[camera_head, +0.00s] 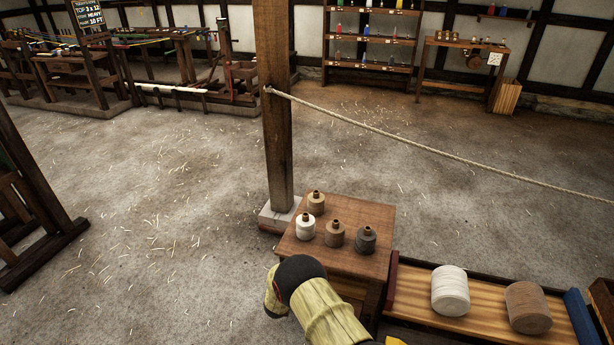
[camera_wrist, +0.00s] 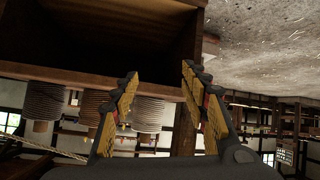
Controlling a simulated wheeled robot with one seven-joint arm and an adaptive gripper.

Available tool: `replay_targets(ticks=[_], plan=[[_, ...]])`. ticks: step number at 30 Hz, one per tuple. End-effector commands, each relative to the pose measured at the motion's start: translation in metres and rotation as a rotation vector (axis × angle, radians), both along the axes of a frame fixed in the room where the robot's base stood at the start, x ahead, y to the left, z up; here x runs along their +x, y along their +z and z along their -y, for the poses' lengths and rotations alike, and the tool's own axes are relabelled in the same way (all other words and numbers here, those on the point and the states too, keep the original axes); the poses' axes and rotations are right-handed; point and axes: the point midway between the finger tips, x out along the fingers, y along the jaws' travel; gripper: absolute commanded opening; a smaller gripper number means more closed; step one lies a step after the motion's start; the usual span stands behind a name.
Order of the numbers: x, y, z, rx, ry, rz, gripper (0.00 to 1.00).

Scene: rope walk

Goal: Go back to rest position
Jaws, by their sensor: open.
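My gripper (camera_wrist: 160,80) shows in the wrist view with its two yellow and black fingers apart and nothing between them. That view is upside down. Beyond the fingers is the edge of a small wooden table (camera_wrist: 60,70), with a dark open space under its top. In the head view my arm reaches in from the bottom beside this table (camera_head: 370,220), and the gripper itself cannot be made out there. Several spools stand upright on the table: a tan one (camera_head: 316,203), a white one (camera_head: 305,227), a brown one (camera_head: 334,234) and a dark grey one (camera_head: 365,240).
A wooden post (camera_head: 277,130) stands behind the table, with a rope (camera_head: 430,150) running from it to the right. A bench (camera_head: 490,300) at right holds a large white spool (camera_head: 450,291) and a brown one (camera_head: 528,308). The floor at left is mostly open.

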Motion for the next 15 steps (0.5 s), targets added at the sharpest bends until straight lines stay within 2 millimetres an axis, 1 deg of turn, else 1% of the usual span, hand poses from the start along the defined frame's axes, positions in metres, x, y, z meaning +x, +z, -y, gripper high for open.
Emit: replay_targets(ticks=[1,2,3,5,6,7,8,9,11,12,14,15], plan=[[0.011,0.034,-0.002,0.032,0.009,-0.001,0.45],[0.016,0.050,-0.004,0.051,0.018,-0.005,0.45],[0.022,0.073,-0.006,0.075,0.028,-0.012,0.45],[0.027,0.105,-0.008,0.108,0.045,-0.024,0.45],[0.031,0.128,-0.008,0.128,0.057,-0.029,0.45],[0.032,0.145,-0.007,0.144,0.064,-0.034,0.45],[0.033,0.161,-0.007,0.157,0.073,-0.040,0.45],[0.033,0.183,-0.006,0.175,0.084,-0.047,0.45],[0.032,0.217,-0.003,0.200,0.099,-0.058,0.45],[0.030,0.238,-0.001,0.215,0.111,-0.066,0.45],[0.025,0.270,0.004,0.236,0.126,-0.078,0.45],[0.021,0.291,0.008,0.248,0.136,-0.086,0.45]])
